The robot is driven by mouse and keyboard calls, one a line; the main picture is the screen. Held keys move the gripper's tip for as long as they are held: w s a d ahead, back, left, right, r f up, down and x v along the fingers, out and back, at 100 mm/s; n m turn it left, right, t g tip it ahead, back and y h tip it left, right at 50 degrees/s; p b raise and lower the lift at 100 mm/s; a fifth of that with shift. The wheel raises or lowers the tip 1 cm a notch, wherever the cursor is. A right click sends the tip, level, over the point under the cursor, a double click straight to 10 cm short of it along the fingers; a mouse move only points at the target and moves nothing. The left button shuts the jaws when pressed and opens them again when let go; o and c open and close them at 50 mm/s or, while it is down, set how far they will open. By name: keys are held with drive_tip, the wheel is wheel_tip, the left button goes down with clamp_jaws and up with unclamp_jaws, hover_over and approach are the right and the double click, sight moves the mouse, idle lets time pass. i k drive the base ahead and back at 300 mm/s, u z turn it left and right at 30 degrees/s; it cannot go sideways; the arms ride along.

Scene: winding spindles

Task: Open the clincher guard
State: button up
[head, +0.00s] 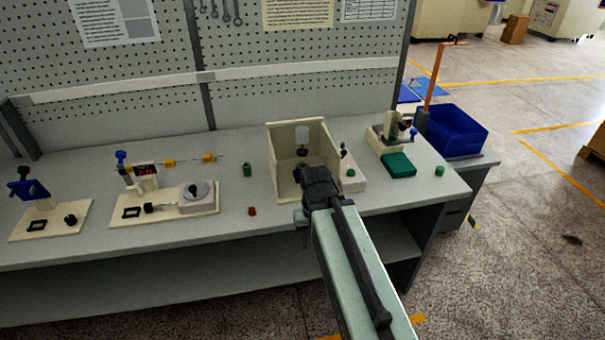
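A cream box-shaped station (283,160), which looks like the clincher, stands on the bench right of the middle. I see its back and side walls, and a white cylindrical part (302,133) inside above a dark piece. I cannot make out a separate guard panel or its handle. My gripper (318,177) is dark and is in front of the box, covering its lower right front. I cannot tell whether it touches the box, and its fingers are too small and dark to read.
A small lever unit (351,175) sits right of the box. Farther right are a fixture (388,135), a green block (398,165) and a blue bin (452,130). Left are a counter station (150,205), a blue-topped fixture (40,220) and small green and red parts. A pegboard closes the back.

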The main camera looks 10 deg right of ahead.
sight(301, 131)
drive_tip(key=u, duration=0.65)
drive_tip(key=k, duration=1.25)
drive_tip(key=u, duration=1.5)
drive_tip(key=i, duration=0.85)
drive_tip(key=z, duration=0.45)
drive_tip(key=i, duration=0.7)
drive_tip(key=z, duration=0.4)
drive_tip(key=k, duration=0.75)
drive_tip(key=z, duration=0.2)
drive_tip(key=i, duration=0.75)
drive_tip(key=u, duration=0.1)
